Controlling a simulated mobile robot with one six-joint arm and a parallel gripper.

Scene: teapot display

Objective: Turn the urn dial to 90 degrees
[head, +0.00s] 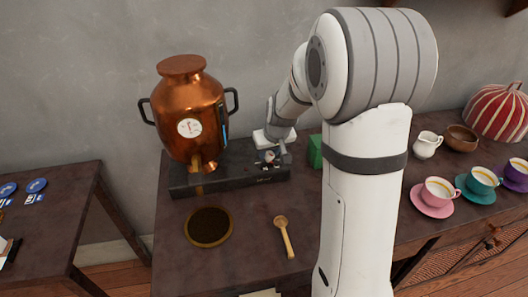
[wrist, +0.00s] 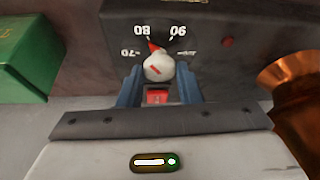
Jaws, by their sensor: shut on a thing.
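The copper urn (head: 190,105) stands on a dark base (head: 215,180) with a gauge on its front. In the wrist view the printed numbers appear upside down. The pointer tip lies between the 80 and 90 marks, nearer 80. My gripper (wrist: 159,76) has its two blue fingers on either side of the knob, shut on it. In the head view my gripper (head: 271,150) is at the right end of the base, and the dial is small there.
A green box (head: 315,151) stands close to the right of the base. A round dark tray (head: 209,244) and a wooden spoon (head: 284,236) lie in front. Cups on saucers and a white jug (head: 428,145) stand at the right. A red button (wrist: 228,42) is beside the dial.

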